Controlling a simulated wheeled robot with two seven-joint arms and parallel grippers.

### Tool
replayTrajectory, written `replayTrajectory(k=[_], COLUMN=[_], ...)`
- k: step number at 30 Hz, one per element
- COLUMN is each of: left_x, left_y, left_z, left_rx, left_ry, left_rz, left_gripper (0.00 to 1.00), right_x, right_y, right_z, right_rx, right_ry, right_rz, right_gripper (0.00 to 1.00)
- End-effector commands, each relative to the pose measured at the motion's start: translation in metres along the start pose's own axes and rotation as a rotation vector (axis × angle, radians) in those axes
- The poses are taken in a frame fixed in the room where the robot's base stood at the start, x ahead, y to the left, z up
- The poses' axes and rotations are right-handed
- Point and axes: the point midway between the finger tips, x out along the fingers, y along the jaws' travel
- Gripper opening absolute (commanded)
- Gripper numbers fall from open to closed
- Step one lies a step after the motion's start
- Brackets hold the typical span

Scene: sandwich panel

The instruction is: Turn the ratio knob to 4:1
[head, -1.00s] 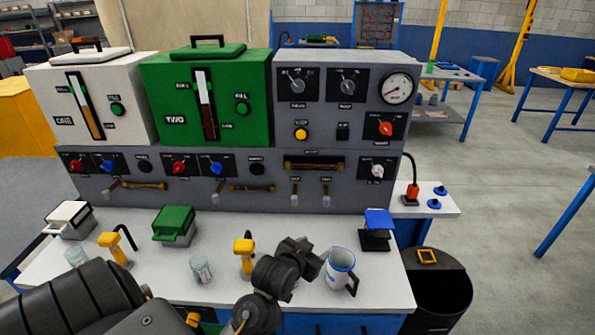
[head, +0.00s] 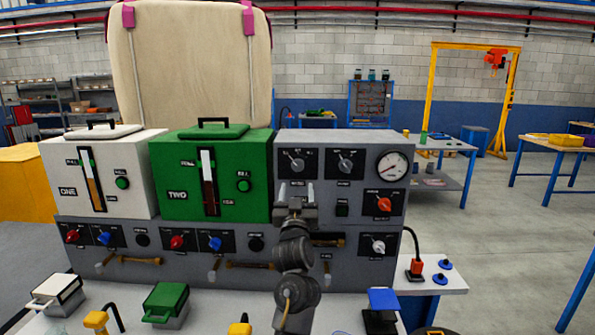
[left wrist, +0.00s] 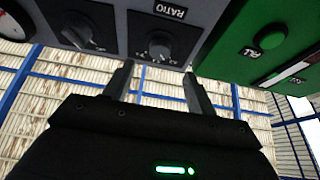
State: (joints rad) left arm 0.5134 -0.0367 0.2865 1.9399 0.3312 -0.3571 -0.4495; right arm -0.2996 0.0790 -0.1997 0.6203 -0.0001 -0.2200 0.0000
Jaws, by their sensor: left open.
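The ratio knob is a dark round knob with a pale pointer on a black plate at the upper left of the grey panel, in the head view (head: 297,162). In the left wrist view, turned upside down, the knob (left wrist: 159,46) has the RATIO label beside it. My left gripper (head: 295,188) is in front of the panel just below the knob. In the left wrist view its fingers (left wrist: 156,80) are open and empty, with the knob beyond the fingertips and apparently not touched. The exact pointer setting is too small to read. My right gripper is not in view.
A second similar knob (head: 345,162) sits to the right of it, then a round gauge (head: 392,167) and a red knob (head: 384,204). The green box TWO (head: 240,180) stands close on the left. My left arm hides part of the lower panel.

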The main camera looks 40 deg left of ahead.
Motion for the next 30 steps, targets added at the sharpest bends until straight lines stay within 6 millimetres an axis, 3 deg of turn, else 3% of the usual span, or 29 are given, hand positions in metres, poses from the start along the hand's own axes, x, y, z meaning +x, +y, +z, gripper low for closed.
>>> replayTrajectory(k=[6,13,26,30], left_x=[0.045,0.075,0.083,0.083], left_y=[-0.001,0.0,0.001,0.001], left_z=[-0.004,-0.002,0.0,0.0], left_rx=[0.002,0.001,0.0,0.0], left_ry=[0.0,-0.001,0.0,0.0], left_rz=[0.0,0.001,0.002,0.002], left_gripper=[0.57,0.57,0.57,0.38], right_x=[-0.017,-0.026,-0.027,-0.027], right_y=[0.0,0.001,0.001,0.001], right_z=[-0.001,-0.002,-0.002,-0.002], right_rx=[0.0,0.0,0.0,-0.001], right_ry=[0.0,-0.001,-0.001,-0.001], right_rz=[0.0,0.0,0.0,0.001], right_gripper=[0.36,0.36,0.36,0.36])
